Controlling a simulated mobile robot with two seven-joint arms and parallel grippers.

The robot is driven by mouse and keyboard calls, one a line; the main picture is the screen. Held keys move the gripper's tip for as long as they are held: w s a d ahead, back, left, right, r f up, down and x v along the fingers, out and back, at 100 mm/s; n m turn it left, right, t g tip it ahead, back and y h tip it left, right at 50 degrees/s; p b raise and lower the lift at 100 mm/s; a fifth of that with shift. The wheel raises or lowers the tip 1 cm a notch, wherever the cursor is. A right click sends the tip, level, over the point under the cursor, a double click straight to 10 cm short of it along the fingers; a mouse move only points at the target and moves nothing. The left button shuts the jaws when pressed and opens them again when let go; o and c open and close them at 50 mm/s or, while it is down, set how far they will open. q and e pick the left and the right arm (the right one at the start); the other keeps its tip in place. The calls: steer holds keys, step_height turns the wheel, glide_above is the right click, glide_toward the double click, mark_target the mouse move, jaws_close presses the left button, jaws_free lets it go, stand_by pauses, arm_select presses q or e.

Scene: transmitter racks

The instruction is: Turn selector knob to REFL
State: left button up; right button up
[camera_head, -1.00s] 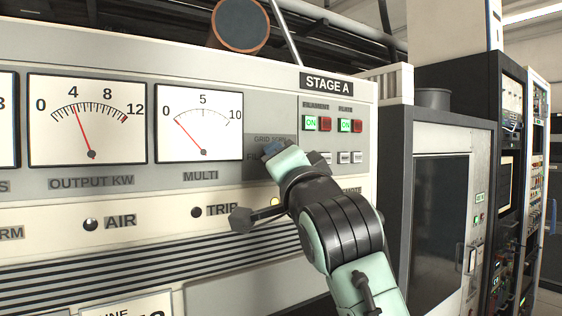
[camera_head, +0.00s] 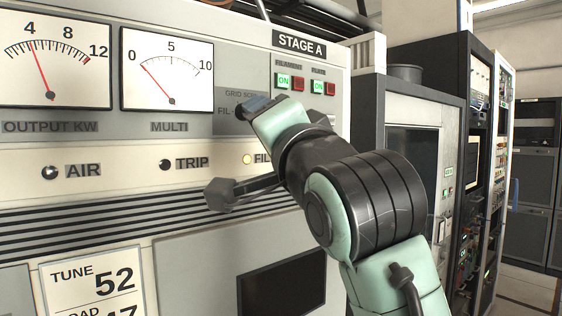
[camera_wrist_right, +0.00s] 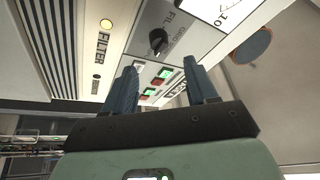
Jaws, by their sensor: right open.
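The selector knob (camera_wrist_right: 158,42) is a black knob on the grey panel in the right wrist view. Lettering reading GRID and FIL is beside it; no REFL mark is readable. My right gripper (camera_wrist_right: 160,80) is open, with its two blue fingers apart and nothing between them. The knob shows beyond the fingertips, between their lines, and looks clear of them. My left gripper is out of view.
Green ON and red buttons (camera_head: 291,82) sit right of the knob's area under the STAGE A plate (camera_head: 299,43). FILTER and other lamps (camera_head: 247,159) are below. A dark-framed cabinet (camera_head: 412,150) stands to the right. Open floor shows at far right.

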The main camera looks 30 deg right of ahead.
steer(key=shift+b+v, duration=1.25)
steer(key=shift+v, duration=1.35)
